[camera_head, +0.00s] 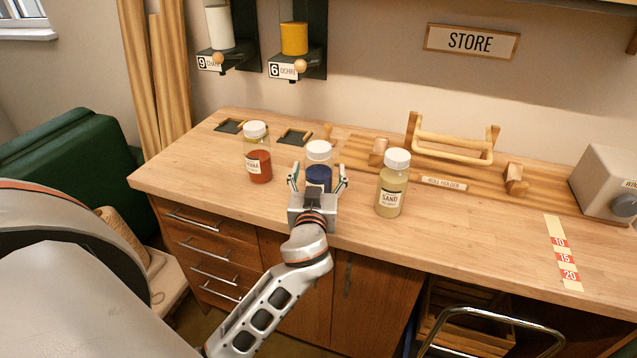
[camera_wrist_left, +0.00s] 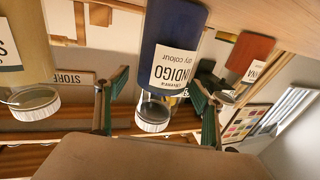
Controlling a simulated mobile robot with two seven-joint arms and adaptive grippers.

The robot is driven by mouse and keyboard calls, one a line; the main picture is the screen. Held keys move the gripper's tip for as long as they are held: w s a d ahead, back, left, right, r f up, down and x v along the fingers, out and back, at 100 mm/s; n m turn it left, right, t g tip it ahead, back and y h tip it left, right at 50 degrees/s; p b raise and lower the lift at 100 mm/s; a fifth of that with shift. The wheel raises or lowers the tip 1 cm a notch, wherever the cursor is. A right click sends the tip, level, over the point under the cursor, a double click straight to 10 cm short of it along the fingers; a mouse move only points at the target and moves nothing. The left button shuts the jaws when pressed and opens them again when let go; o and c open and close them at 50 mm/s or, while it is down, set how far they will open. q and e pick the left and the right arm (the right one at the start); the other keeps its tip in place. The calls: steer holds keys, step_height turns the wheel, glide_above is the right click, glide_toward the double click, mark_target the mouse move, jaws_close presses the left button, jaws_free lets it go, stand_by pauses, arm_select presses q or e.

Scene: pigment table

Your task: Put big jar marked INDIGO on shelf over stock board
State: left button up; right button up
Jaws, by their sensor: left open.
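The INDIGO jar (camera_head: 318,178) stands on the wooden bench, with blue pigment and a white lid. My left gripper (camera_head: 318,180) is open, its two fingers on either side of this jar. In the left wrist view, which is upside down, the jar's INDIGO label (camera_wrist_left: 172,70) shows between the two fingers (camera_wrist_left: 160,95), with a gap on each side. A shelf edge (camera_head: 600,5) shows at the top right of the head view, above the STORE sign (camera_head: 472,41); I cannot tell whether it is the task's shelf. My right gripper is not in view.
A jar with red pigment (camera_head: 258,165) stands left of the INDIGO jar and a SAND jar (camera_head: 391,185) stands right of it. A grey box (camera_head: 605,180) stands at the far right. The bench between the SAND jar and the measuring strip (camera_head: 562,250) is clear.

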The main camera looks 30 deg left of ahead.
arm_select(q)
steer(key=shift+w+a, duration=0.15)
steer(key=shift+w, duration=0.2)
steer(key=shift+c, duration=0.4)
steer(key=shift+r, duration=0.1)
steer(key=c, duration=1.7)
